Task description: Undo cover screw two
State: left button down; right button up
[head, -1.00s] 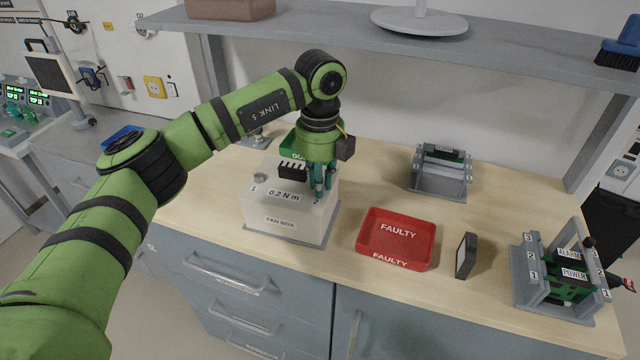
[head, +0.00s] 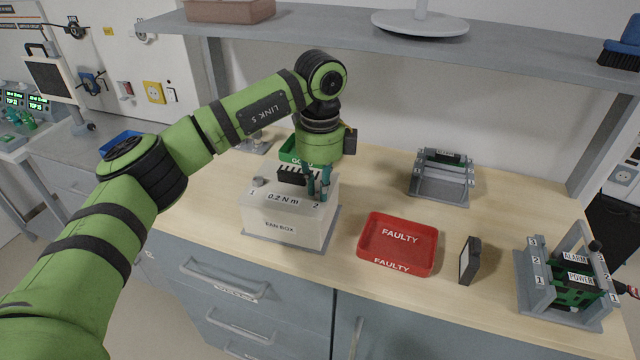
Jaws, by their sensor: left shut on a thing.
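The fan box (head: 292,228) is a pale box on a grey base on the bench, marked "0.2 N m" and "FAN BOX". Its top carries a "1" at the left, with cover screw one (head: 259,181) beside it, and a "2" at the right. My left gripper (head: 318,196) points down at the "2" corner, with its teal fingers shut. Cover screw two is hidden between and behind the fingers. My right gripper is not in view.
A red "FAULTY" tray (head: 397,268) and a dark upright module (head: 469,261) stand to the right. A green tray (head: 289,148) is partly hidden behind the box. Grey racks stand at back right (head: 441,190) and far right (head: 535,290). A shelf (head: 500,55) overhangs the back.

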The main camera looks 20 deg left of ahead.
pick_arm(q)
jog(key=c, duration=1.2)
grip_release()
jog(key=shift+o, duration=0.2)
notch_tip(320, 180, up, 12)
